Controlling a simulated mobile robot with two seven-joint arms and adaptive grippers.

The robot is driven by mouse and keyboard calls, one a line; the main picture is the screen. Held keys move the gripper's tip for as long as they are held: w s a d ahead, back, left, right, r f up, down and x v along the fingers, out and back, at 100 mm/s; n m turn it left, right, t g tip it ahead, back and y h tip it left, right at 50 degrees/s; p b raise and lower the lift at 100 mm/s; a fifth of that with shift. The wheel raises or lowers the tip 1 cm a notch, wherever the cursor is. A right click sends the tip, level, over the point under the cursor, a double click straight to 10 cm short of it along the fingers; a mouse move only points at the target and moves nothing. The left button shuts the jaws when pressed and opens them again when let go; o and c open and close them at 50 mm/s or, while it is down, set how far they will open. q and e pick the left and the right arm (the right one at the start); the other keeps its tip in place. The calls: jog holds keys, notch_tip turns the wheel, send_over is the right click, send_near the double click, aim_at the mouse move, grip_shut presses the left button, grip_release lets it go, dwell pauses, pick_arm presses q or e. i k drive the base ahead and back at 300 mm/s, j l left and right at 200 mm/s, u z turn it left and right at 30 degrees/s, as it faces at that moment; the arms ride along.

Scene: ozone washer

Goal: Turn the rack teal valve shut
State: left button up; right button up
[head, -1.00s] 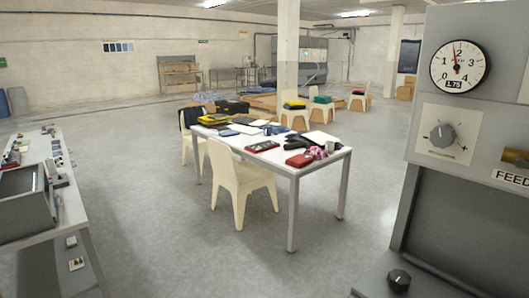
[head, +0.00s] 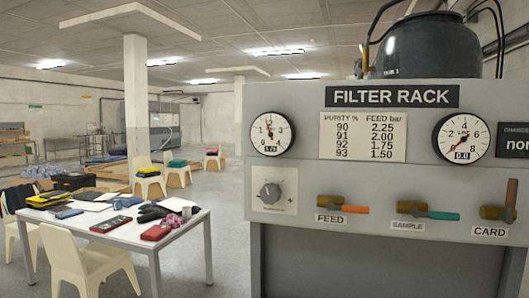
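The teal valve (head: 443,215) is on the front of the grey filter rack (head: 300,105), in the right half of the head view, above the label SAMPLE. It has a brass body, and its teal lever lies nearly level, pointing right. Neither of my grippers is in view.
An orange-levered FEED valve (head: 352,209) lies level to its left. The CARD valve (head: 498,210) has its lever upright. Above are a left gauge (head: 270,134) and a LINE gauge (head: 463,138) reading 0.0. A grey knob (head: 270,193) and a cluttered table (head: 185,233) stand left.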

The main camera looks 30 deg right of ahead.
aim_at(436, 215)
jog(key=z, duration=1.95)
